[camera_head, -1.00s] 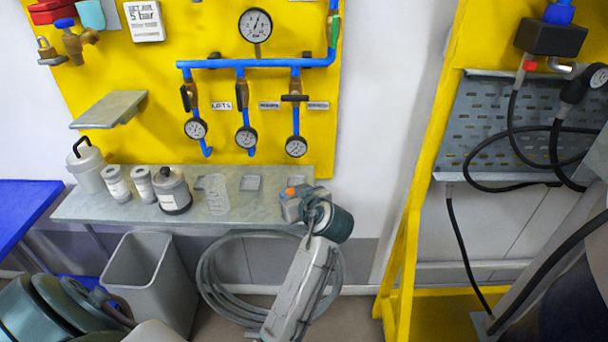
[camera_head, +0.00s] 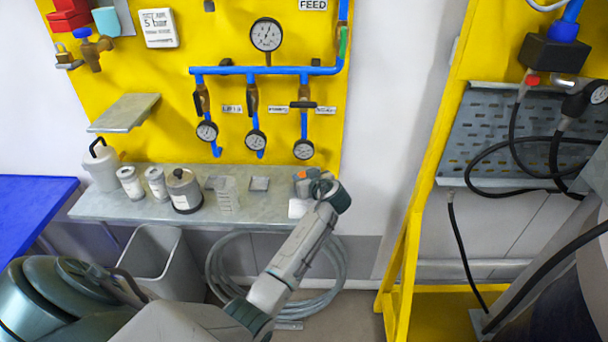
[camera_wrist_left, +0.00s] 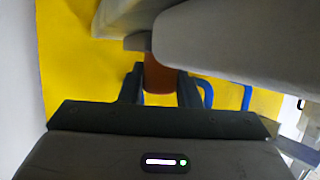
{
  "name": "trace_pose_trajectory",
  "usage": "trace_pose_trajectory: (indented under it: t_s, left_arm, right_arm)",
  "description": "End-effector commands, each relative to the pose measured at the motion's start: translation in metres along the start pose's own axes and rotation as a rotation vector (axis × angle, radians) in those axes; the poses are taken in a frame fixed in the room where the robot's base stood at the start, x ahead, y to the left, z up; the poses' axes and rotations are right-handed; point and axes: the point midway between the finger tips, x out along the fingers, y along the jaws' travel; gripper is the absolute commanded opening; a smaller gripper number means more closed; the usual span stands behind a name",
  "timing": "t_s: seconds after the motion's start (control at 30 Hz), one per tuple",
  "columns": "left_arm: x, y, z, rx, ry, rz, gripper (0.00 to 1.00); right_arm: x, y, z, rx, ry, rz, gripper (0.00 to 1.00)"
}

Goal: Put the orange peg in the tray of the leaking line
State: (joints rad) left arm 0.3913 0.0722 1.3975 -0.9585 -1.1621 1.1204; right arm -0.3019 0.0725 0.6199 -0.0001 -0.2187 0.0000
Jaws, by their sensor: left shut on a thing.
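My left gripper (camera_head: 302,183) is at the right end of the grey shelf (camera_head: 120,207), seen from above and behind. In the left wrist view its two dark fingers (camera_wrist_left: 160,88) are shut on the orange peg (camera_wrist_left: 158,76); a bit of orange also shows at the jaws in the head view. Small grey trays lie on the shelf: a middle one (camera_head: 259,184) and a left one (camera_head: 213,182) partly behind a clear beaker. Three blue lines with gauges hang above, left (camera_head: 207,131), middle (camera_head: 256,140) and right (camera_head: 303,150). Their readings are too small to tell. My right gripper is not in view.
A grey bin (camera_head: 150,252) and coiled hose (camera_head: 222,268) are below. A yellow frame (camera_head: 420,200) stands right.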

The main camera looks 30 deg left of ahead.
Motion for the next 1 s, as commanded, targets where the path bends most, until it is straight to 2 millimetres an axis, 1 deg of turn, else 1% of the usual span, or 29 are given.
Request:
trace_pose_trajectory:
  t_s: [0.2,0.33,0.37,0.4,0.47,0.73,0.87,0.9,1.0]
  left_arm:
    - [0.000,0.000,0.001,-0.001,0.001,0.001,0.07]
    - [0.002,0.000,0.005,-0.001,0.001,0.001,0.07]
    - [0.002,0.000,0.004,-0.001,0.001,0.001,0.32]
    - [0.001,0.000,0.003,-0.001,0.001,0.001,0.39]
    - [0.001,0.000,0.003,-0.001,0.000,0.001,0.51]
    - [0.001,0.000,0.003,0.000,0.001,0.000,0.51]
    - [-0.002,0.000,-0.002,-0.001,0.000,0.001,0.51]
    - [-0.007,0.001,0.002,-0.003,0.000,0.003,0.51]
    - [-0.025,0.001,0.004,-0.004,-0.001,0.003,0.51]
  right_arm:
    - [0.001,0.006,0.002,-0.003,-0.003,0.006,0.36]
    - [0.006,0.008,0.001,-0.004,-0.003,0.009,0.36]
    - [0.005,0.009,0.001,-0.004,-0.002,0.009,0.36]
    - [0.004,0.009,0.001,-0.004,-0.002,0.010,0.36]
    - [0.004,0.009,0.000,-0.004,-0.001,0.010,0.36]
    - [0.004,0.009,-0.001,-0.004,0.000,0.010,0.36]
    - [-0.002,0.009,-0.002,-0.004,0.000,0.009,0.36]
    - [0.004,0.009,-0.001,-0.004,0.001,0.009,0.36]
    - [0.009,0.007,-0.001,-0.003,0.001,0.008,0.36]
